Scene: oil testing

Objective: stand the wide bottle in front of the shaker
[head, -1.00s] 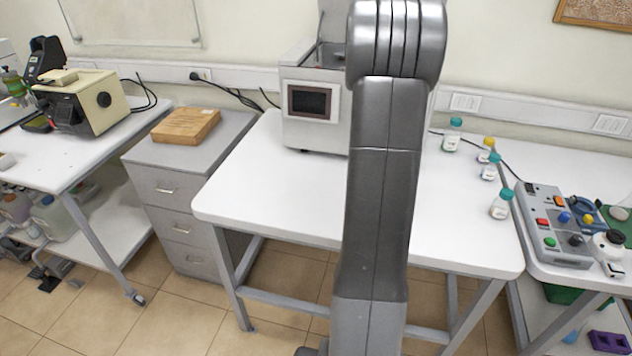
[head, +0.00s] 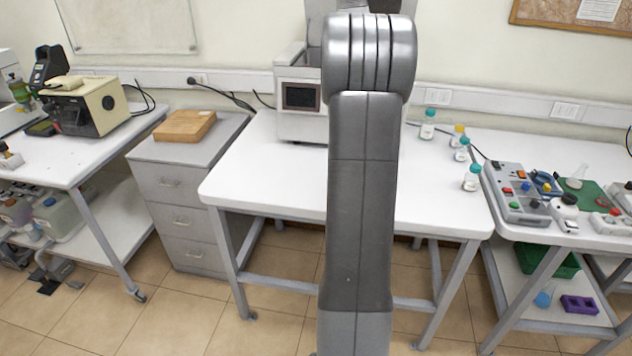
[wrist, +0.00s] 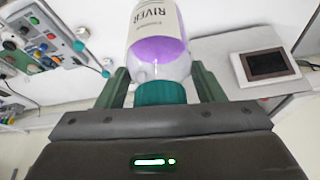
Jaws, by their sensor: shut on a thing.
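My gripper (wrist: 163,92) is shut on a clear bottle (wrist: 160,62) with a teal cap, a white label reading RIVER and purple contents. The fingers are either side of the cap, and the label appears upside down in the wrist view. This looks like the wide bottle. My arm hides the gripper and held bottle in the head view. A white machine (head: 288,128) with a dark screen, seemingly the shaker, stands at the back of the middle table (head: 265,180); my arm covers its right part. The screen (wrist: 270,64) also shows in the wrist view.
Several small bottles (head: 471,178) with teal or yellow caps stand on the table's right side. A control box (head: 516,193) sits on the right table. A wooden block (head: 185,126) lies on the drawer cabinet (head: 175,205). The table's front left is clear.

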